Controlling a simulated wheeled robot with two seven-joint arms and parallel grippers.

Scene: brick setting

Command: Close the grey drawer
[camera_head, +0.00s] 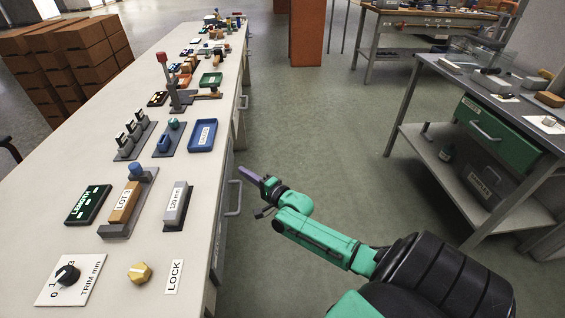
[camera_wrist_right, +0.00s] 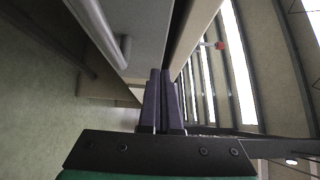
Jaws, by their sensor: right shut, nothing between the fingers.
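The grey drawer (camera_wrist_right: 150,32) fills the upper middle of the right wrist view as a grey front with a bar handle (camera_wrist_right: 112,42). In the head view its handle (camera_head: 234,197) sticks out from the side of the long bench. How far the drawer stands open is hard to tell. My right gripper (camera_head: 244,173) is shut and empty, its purple fingers pointing toward the bench side near this handle. In the right wrist view the shut fingertips (camera_wrist_right: 160,73) are by the drawer front's edge; contact cannot be told. My left gripper is not in view.
The bench top (camera_head: 80,150) carries blocks, a blue tray (camera_head: 202,135), a knob panel and a lever stand. Another handle (camera_head: 243,102) is farther along its side. A right-hand bench has a green drawer (camera_head: 500,138). The floor between is clear.

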